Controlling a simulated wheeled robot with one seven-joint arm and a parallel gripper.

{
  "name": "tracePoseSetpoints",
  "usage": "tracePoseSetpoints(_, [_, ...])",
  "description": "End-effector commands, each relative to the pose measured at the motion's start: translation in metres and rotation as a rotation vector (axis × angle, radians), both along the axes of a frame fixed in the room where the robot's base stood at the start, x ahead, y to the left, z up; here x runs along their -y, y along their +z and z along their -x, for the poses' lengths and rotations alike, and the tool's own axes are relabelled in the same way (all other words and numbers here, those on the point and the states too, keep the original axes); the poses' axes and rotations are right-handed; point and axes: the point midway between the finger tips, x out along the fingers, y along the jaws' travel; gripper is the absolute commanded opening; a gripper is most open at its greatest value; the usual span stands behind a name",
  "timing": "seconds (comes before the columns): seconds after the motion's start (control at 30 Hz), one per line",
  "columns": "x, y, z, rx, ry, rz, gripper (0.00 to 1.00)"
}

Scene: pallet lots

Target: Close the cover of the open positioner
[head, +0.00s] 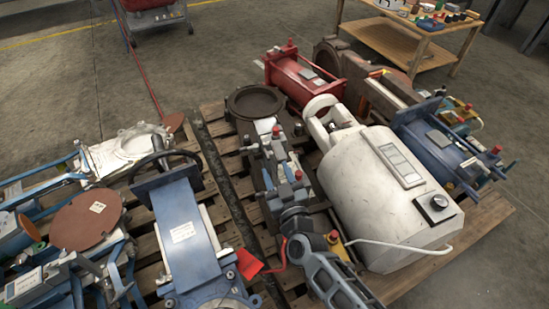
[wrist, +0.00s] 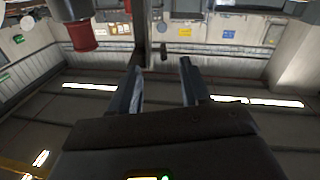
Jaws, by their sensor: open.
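My gripper (wrist: 162,74) shows in the wrist view with its two dark fingers apart and nothing between them. In the head view I cannot make out the fingers; a grey jointed link (head: 335,280) at the bottom centre appears to be my arm. No open positioner cover can be made out for certain. A large white actuator (head: 370,215) lies right of centre, with a pale panel (head: 400,165) on top and a small box with a black dial (head: 438,204) at its near end. Small blue-grey fittings with red caps (head: 275,165) stand to its left.
Wooden pallets (head: 490,215) carry crowded valves: a blue gate valve (head: 185,235), a red cylinder (head: 303,80), a blue cylinder (head: 440,135) and a rusty disc (head: 88,218). A white cable (head: 400,245) loops beside the white actuator. A wooden table (head: 415,45) stands behind.

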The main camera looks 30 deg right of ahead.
Motion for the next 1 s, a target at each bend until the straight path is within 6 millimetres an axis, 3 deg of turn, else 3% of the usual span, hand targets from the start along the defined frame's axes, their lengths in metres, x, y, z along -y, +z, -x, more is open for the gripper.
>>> tracePoseSetpoints(0.4, [0.009, -0.001, -0.058, 0.001, -0.002, -0.001, 0.47])
tracePoseSetpoints(0.8, [0.010, 0.000, -0.065, 0.000, 0.000, -0.001, 0.47])
tracePoseSetpoints(1.0, [0.010, 0.000, -0.065, 0.000, 0.000, -0.001, 0.28])
